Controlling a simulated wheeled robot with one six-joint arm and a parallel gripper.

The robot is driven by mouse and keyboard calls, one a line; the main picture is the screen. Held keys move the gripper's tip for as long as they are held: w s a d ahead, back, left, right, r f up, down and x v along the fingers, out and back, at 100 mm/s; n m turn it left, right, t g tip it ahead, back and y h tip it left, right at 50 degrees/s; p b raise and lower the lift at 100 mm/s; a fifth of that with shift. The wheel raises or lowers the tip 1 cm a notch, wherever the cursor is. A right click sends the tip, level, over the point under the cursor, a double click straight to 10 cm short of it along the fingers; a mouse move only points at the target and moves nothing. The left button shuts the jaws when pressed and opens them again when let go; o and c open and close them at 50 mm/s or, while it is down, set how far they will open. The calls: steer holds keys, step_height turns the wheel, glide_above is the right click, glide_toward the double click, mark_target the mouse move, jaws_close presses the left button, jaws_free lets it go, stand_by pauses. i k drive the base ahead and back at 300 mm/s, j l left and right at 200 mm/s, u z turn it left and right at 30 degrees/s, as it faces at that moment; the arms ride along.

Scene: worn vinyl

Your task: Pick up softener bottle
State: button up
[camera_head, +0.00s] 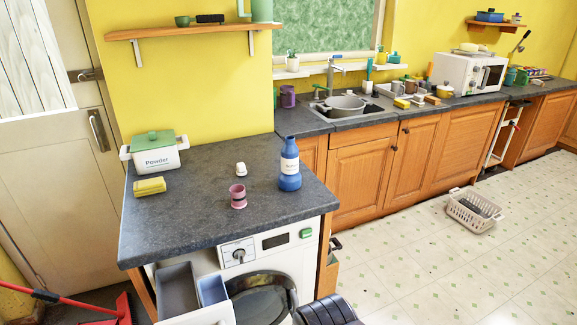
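A blue bottle with a white label (289,168) stands upright on the dark countertop (190,216) above the washing machine, near the counter's right edge. It appears to be the softener bottle; its label is too small to read. A small white cap-like piece (241,169) and a pink cup (238,197) stand to its left. My gripper is not clearly visible; a dark ribbed part at the bottom edge may be mine.
The washing machine (285,252) has its detergent drawer (180,290) pulled out. A laundry basket (474,212) and a red broom (122,308) are on the floor. The central floor is clear.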

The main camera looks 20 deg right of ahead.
mark_target(290, 179)
steer(key=i+l, duration=0.4)
steer(key=l, duration=0.15)
steer(key=i+l, duration=0.45)
steer(key=l, duration=0.15)
